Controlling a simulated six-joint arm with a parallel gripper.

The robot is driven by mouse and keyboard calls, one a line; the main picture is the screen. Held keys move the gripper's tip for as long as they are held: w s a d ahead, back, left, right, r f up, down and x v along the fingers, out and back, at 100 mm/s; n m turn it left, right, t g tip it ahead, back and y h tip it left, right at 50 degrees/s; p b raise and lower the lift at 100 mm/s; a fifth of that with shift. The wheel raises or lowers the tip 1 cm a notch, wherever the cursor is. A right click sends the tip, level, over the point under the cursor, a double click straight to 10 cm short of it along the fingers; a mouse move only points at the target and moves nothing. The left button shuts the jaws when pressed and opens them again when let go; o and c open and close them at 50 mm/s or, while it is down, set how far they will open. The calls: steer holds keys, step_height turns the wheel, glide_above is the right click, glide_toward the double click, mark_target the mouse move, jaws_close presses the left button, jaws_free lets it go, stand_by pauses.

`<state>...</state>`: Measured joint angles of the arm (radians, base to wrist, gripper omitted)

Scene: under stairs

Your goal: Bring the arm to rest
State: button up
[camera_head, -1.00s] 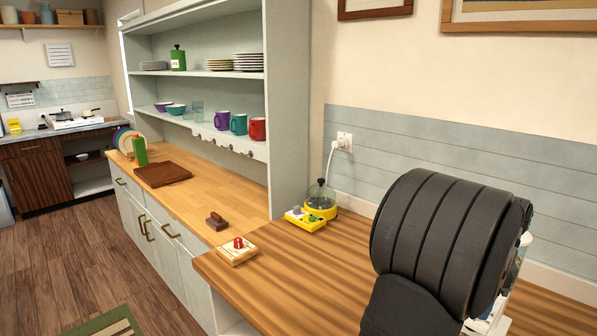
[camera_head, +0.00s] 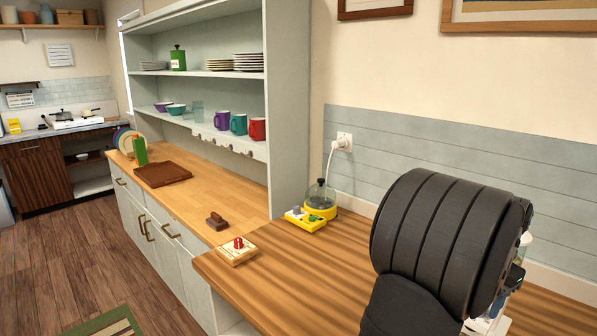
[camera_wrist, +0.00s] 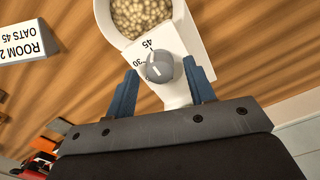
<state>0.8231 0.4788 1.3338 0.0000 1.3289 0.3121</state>
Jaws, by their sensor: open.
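My gripper (camera_wrist: 161,68) is open in the wrist view, with one blue finger at each side of a grey knob (camera_wrist: 159,67). The knob sits on a white dispenser (camera_wrist: 172,40) with dial marks, including 45 and 30. Gaps show between fingers and knob; whether the tips reach down beside it I cannot tell. The dispenser's round container (camera_wrist: 103,16) holds pale oats.
A sign (camera_wrist: 24,42) reads "ROOM 2, OATS 45". In the head view, a yellow device (camera_head: 306,219) with a clear-domed pot (camera_head: 320,199) stands by the wall, and a wooden block with a red part (camera_head: 237,250) lies at the counter's left edge. The counter (camera_head: 290,277) between is clear.

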steer(key=n, duration=0.5)
stand_by(0.4)
steer(key=shift+a, duration=0.1)
stand_by(1.6)
steer(key=s+a+r+n+t+h, duration=0.15)
steer(key=s+a, duration=0.35)
steer(key=a, duration=0.5)
steer(key=s+a+r+t, duration=0.15)
steer(key=s+a, duration=0.25)
steer(key=a, duration=0.6)
steer(key=s+a+f+n+t, duration=0.1)
steer(key=s+a+f+t, duration=0.1)
steer(key=s+a+f, duration=0.6)
steer(key=s+a, duration=0.3)
steer(key=a, duration=0.1)
steer(key=shift+s+a+f+n+h, duration=0.25)
steer(key=shift+s+a+n+h, duration=0.05)
steer(key=shift+s+n+h, duration=0.1)
